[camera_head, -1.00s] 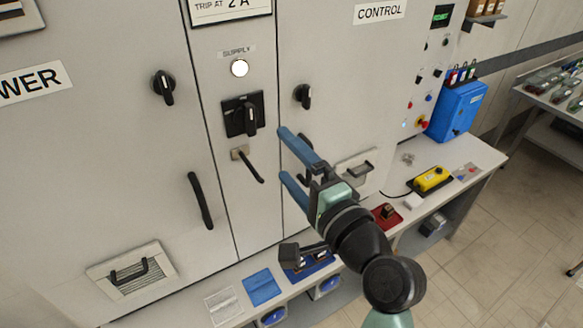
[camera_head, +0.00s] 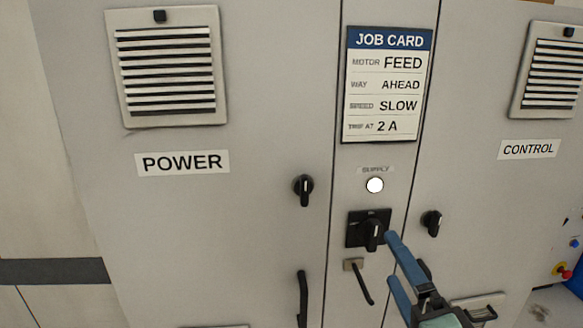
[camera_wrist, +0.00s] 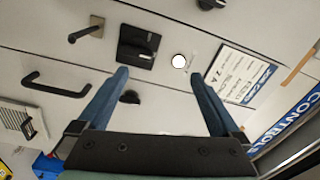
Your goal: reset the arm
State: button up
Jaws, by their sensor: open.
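My gripper (camera_head: 397,262) is open and empty in front of the grey cabinet, at the lower right of the head view. Its upper blue finger overlaps the edge of the black supply switch (camera_head: 369,230) in the picture; whether they touch I cannot tell. In the wrist view the two blue fingers (camera_wrist: 162,95) are spread wide, with the cabinet face and the switch (camera_wrist: 138,46) beyond them. Most of my arm is outside the head view.
The job card (camera_head: 387,84) reads FEED, AHEAD, SLOW, 2 A. A white supply lamp (camera_head: 375,185) sits below it. Black knobs (camera_head: 303,188) (camera_head: 431,222), a long handle (camera_head: 302,298) and a lever (camera_head: 363,284) stick out from the cabinet (camera_head: 250,240). A blue box (camera_head: 577,278) is at the right edge.

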jog(key=a+r+n+t, duration=0.2)
jog(key=a+r+n, duration=0.45)
jog(key=r, duration=0.55)
jog(key=s+a+r+n+t, duration=0.3)
jog(key=s+a+r+n, duration=0.1)
jog(key=r, duration=0.6)
jog(key=s+a+r+n+t, duration=0.3)
jog(key=s+a+r, duration=0.3)
jog(key=r, duration=0.4)
jog(key=shift+s+a+n+t, duration=0.25)
jog(key=shift+a+n+t, duration=0.25)
jog(key=shift+n, duration=0.35)
